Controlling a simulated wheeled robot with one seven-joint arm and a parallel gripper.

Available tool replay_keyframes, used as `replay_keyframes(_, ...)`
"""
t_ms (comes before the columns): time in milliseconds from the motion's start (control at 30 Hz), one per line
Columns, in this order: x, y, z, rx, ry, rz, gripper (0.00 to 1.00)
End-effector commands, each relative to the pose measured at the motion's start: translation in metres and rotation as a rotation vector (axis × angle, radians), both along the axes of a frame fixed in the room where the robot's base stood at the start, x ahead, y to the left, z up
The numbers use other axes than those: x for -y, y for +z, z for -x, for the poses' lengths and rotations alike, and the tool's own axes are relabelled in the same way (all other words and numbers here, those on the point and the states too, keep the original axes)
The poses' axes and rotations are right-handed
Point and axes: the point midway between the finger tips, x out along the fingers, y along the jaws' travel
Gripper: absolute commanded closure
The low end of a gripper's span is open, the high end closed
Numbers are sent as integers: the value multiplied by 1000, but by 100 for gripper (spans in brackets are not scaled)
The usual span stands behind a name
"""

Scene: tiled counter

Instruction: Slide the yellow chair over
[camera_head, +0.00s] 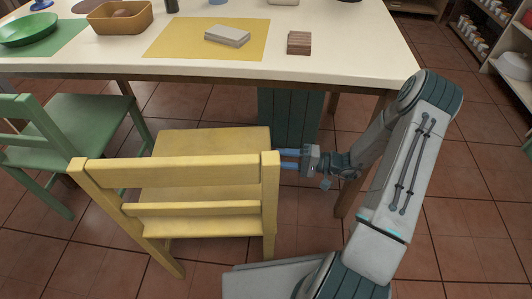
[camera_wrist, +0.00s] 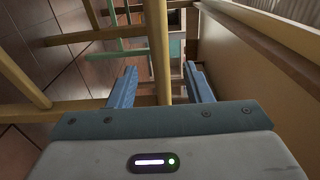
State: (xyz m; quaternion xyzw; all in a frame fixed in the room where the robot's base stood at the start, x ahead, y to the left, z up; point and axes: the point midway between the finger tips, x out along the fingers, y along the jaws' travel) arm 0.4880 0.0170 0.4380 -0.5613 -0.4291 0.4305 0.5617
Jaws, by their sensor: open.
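The yellow chair (camera_head: 205,182) stands upright on the tiled floor in front of the table, its backrest toward the head camera and its seat close to the table edge. My gripper (camera_head: 290,158) is at the right side of the chair, near the right backrest post and seat edge, pointing left. In the wrist view my gripper (camera_wrist: 160,88) has its blue fingers apart, with a yellow chair post (camera_wrist: 157,45) between them in the picture. I cannot tell whether either finger touches the post.
The white table (camera_head: 330,65) stands behind the chair. A green chair (camera_head: 75,125) stands to the left. On the table are a yellow mat (camera_head: 170,40), a grey block (camera_head: 228,35), a brown block (camera_head: 299,42) and a tan bin (camera_head: 120,17). Open floor (camera_head: 480,200) lies to the right.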

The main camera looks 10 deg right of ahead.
Motion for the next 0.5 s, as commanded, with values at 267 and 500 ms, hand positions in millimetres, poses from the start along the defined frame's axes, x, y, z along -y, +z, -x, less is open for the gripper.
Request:
replay_keyframes(267,44,1,12,-1,0,-1,55)
replay_keyframes(500,52,0,15,-1,2,-1,55)
